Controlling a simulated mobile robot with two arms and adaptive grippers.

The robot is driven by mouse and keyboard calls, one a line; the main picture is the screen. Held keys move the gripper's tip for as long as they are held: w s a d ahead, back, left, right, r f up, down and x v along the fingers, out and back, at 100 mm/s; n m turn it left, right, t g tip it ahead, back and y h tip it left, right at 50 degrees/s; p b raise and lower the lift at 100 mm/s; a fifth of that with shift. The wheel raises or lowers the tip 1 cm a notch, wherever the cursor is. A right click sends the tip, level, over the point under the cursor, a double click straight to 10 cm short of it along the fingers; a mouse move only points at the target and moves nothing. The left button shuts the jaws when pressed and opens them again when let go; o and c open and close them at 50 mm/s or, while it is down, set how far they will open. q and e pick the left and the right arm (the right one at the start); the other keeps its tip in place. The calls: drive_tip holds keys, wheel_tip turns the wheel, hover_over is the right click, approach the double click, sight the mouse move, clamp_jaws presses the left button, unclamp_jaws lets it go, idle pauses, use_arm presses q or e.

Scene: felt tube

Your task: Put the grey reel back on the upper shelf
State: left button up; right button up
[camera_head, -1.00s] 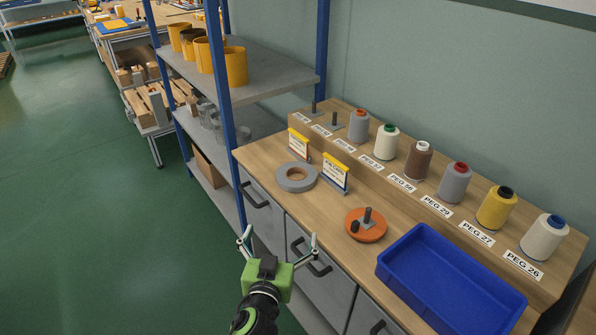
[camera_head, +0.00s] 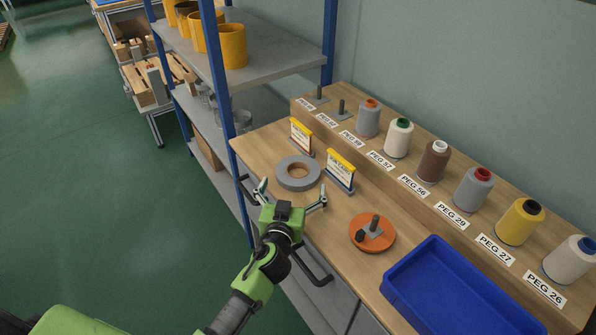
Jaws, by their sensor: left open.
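A flat grey ring-shaped reel (camera_head: 298,173) with a brown core lies on the wooden counter. Two grey thread cones stand on the raised peg ledge: one with an orange top (camera_head: 368,119), one with a red top (camera_head: 473,190). The ledge has two bare pegs (camera_head: 342,108) at its far end. The blue-posted rack has a grey upper shelf (camera_head: 272,58) carrying yellow cups. My left gripper (camera_head: 293,192) is open and empty at the counter's front edge, just nearer than the flat reel and apparently apart from it. My right gripper is out of view.
Two yellow-topped sign cards (camera_head: 340,171) stand beside the flat reel. An orange disc (camera_head: 372,232) with an upright peg and a blue tray (camera_head: 450,295) are to its right. White, brown and yellow cones share the ledge. A rack post (camera_head: 214,80) rises left of the counter.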

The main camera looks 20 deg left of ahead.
sight(297, 174)
use_arm(q)
drive_tip(key=shift+w, duration=0.35)
drive_tip(key=shift+w+a, duration=0.1)
drive_tip(key=shift+w, duration=0.25)
drive_tip(key=x, duration=0.3)
drive_tip(key=shift+w+f, duration=0.1)
drive_tip(key=shift+f, duration=0.2)
drive_tip(key=shift+w, duration=0.5)
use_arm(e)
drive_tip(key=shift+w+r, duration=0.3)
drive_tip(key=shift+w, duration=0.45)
use_arm(q)
drive_tip(key=shift+c, duration=0.4)
drive_tip(key=shift+f, duration=0.1)
drive_tip(key=c, duration=1)
drive_tip(key=shift+c, duration=0.9)
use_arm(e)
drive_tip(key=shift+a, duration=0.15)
